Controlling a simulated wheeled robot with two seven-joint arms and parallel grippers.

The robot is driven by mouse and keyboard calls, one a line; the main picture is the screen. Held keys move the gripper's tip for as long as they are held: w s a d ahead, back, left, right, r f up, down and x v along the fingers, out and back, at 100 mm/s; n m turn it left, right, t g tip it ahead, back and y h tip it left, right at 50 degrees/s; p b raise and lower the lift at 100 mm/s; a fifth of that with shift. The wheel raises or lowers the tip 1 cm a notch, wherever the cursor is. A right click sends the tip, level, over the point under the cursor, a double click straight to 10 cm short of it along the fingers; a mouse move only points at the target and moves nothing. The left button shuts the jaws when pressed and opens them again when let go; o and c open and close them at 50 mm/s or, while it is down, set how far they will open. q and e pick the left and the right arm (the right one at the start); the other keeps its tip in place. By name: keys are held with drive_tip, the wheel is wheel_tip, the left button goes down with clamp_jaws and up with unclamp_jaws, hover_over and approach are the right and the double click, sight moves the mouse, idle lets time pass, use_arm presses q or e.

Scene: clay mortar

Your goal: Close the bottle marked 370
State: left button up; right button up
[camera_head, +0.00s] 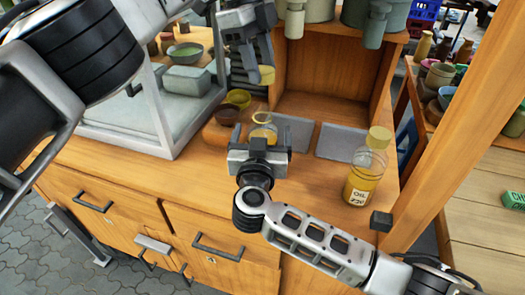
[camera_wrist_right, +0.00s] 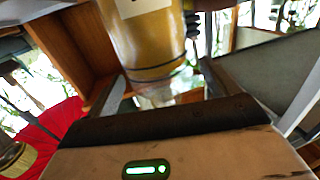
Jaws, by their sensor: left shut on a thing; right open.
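My left gripper (camera_head: 262,72) is shut on a yellow cap (camera_head: 267,76), held above and behind an uncapped bottle (camera_head: 263,131). This bottle shows a clear top with a yellow ring-like rim; its lower part is hidden behind my right gripper (camera_head: 259,146). My right gripper is open, close in front of the bottle. In the right wrist view a yellow-brown bottle body (camera_wrist_right: 150,40) with part of a white label stands just beyond the open fingers (camera_wrist_right: 163,90); its marking is not readable. Contact cannot be told.
An oil bottle (camera_head: 364,178) with its yellow cap on stands at the right; its label number is hard to read. Two grey plates (camera_head: 345,142) lie behind. A glass-sided case (camera_head: 150,110) and small bowls (camera_head: 238,98) are at left. A wooden post (camera_head: 478,125) rises at right.

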drive_tip(key=shift+w+d, duration=0.15)
drive_tip(key=shift+w, duration=1.6)
drive_tip(key=c, duration=1.5)
use_arm(q)
approach(266, 125)
drive_tip(key=shift+w+d+f, duration=0.15)
drive_tip(key=shift+d+f, duration=0.1)
drive_tip(key=shift+f, duration=0.15)
drive_tip(key=shift+w+d+f, duration=0.2)
drive_tip(key=shift+f, duration=0.25)
use_arm(e)
drive_tip(key=shift+o, duration=0.2)
use_arm(q)
drive_tip(key=shift+f, duration=0.9)
drive_tip(key=shift+f, duration=0.55)
drive_tip(key=o, duration=0.7)
use_arm(e)
clamp_jaws()
use_arm(q)
drive_tip(key=shift+o, duration=1.2)
